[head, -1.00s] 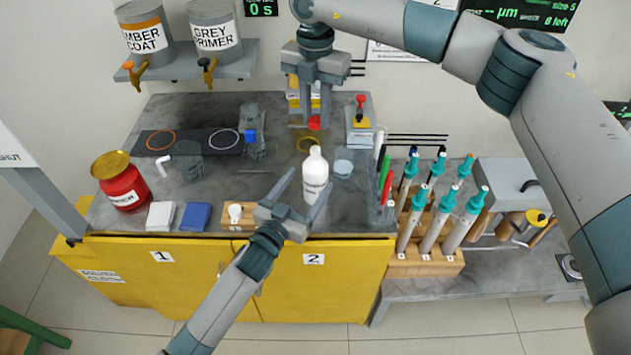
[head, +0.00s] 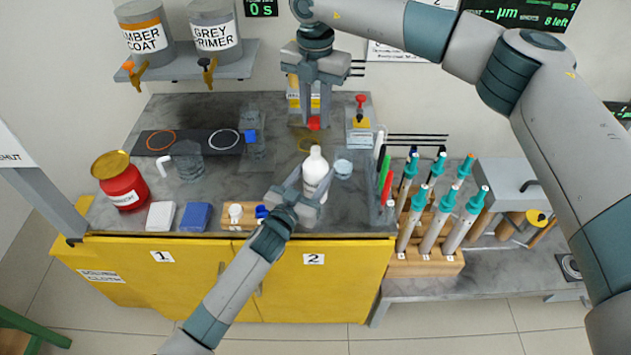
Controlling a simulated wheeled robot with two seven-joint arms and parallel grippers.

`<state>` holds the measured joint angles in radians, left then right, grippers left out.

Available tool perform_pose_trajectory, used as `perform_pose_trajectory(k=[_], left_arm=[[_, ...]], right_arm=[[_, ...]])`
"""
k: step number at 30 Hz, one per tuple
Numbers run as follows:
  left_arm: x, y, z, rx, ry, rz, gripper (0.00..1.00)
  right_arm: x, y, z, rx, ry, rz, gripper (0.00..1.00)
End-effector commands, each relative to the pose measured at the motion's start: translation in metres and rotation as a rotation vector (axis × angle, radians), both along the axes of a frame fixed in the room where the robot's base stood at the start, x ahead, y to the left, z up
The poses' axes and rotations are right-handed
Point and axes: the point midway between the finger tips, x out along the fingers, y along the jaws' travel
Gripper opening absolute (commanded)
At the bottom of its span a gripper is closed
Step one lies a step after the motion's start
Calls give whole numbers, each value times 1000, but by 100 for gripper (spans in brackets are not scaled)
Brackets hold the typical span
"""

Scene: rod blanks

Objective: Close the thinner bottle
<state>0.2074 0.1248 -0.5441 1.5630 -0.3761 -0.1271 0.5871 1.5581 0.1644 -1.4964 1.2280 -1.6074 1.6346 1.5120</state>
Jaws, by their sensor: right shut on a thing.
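The white bottle (head: 314,166) stands upright on the grey bench top, with a narrow white neck and no coloured cap on it. Its label is mostly hidden and unreadable. My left gripper (head: 309,182) has its open fingers on either side of the bottle's body; I cannot tell whether they touch it. My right gripper (head: 314,117) points down behind and above the bottle, shut on a small red piece (head: 314,124) that looks like a cap.
A wooden block (head: 229,225) with a white cap and a blue piece is left of my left gripper. A clear cup (head: 343,168) stands close right of the bottle. Pens and a rack of teal-topped tubes (head: 431,236) are further right. A red jar (head: 123,187) stands far left.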

Motion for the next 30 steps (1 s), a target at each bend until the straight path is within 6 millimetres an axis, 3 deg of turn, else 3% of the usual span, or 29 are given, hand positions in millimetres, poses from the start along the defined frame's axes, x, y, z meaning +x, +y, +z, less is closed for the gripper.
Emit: perform_pose_trajectory(k=[7,18,30], left_arm=[[0,0,0,0,0,0,10],[0,0,0,0,0,0,10],[0,0,0,0,1,0,10]], right_arm=[[0,0,-7,0,1,0,3],[0,0,-48,0,2,0,3],[0,0,-50,1,0,0,3]])
